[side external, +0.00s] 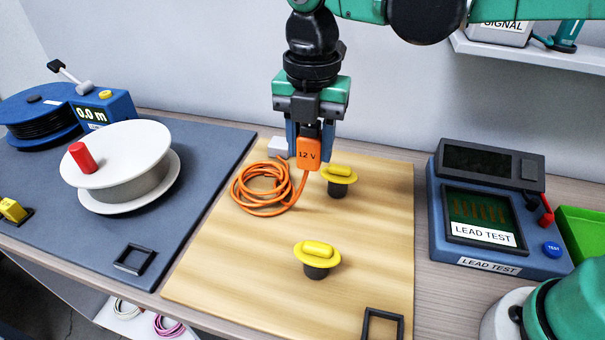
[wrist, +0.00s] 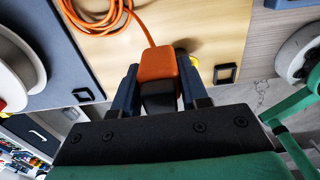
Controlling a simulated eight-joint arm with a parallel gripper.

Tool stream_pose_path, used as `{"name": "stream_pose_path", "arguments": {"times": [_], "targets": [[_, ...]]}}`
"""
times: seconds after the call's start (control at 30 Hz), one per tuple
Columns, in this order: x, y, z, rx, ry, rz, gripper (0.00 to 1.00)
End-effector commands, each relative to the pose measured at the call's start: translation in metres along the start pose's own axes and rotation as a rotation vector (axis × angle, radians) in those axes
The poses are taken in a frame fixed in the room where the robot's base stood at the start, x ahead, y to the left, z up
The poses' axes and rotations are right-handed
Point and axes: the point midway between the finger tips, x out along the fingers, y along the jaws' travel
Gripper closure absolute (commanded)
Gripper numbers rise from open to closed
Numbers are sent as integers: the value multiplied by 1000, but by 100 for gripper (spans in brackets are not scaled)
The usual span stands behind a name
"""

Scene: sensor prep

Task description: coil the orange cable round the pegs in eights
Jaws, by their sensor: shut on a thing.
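My gripper (side external: 306,142) is shut on the orange 12 V plug block (side external: 309,154) at the end of the orange cable (side external: 262,190), above the wooden board (side external: 235,260). The block also shows between my fingers in the wrist view (wrist: 157,66). The cable hangs from the block to a loose coil lying on the board, left of the pegs. The rear yellow-topped peg (side external: 339,174) stands just right of the hanging cable. The front yellow-topped peg (side external: 317,256) stands nearer the camera. No cable is seen round either peg.
A white reel with a red knob (side external: 121,160) stands on the grey mat (side external: 60,215) at left. A blue length counter (side external: 103,108) is behind it. The lead tester (side external: 490,215) and a green bin (side external: 583,232) stand at right. The board's front half is mostly clear.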

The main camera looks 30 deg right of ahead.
Motion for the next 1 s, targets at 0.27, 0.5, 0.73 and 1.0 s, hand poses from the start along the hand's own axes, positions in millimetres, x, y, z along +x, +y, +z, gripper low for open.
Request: {"name": "stream_pose_path", "arguments": {"times": [0.27, 0.5, 0.73, 1.0], "targets": [[3, -29, 14, -1, 0, 0, 100], [26, -29, 14, -1, 0, 0, 100], [49, -29, 14, -1, 0, 0, 100], [60, -29, 14, -1, 0, 0, 100]]}}
